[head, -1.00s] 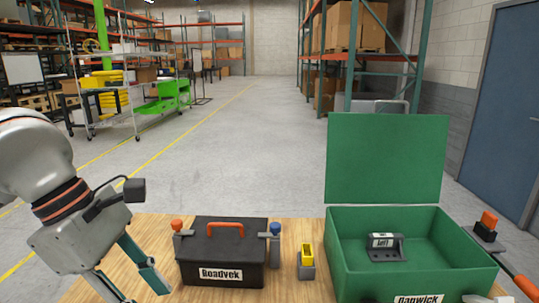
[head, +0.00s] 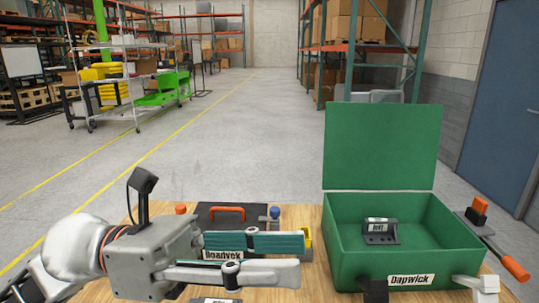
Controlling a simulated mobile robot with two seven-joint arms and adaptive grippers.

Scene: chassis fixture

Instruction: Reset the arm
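My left arm comes in from the left, low over the front of the wooden table (head: 130,288). My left gripper (head: 300,257) points to the right, with its two fingers apart and a gap between them. Nothing shows between the fingers. The upper finger has a long teal pad, and a small dark camera stands up from the wrist. The gripper overlaps the lower part of the black Roadvek toolbox (head: 255,213) in the picture; I cannot tell whether they touch.
An open green Dapwick box (head: 350,265) stands at right, with a dark block labelled left (head: 379,231) inside. A yellow piece (head: 308,236) is mostly hidden behind my gripper. An orange-handled tool (head: 514,267) shows at far right. Shelves and carts stand behind; the floor between is clear.

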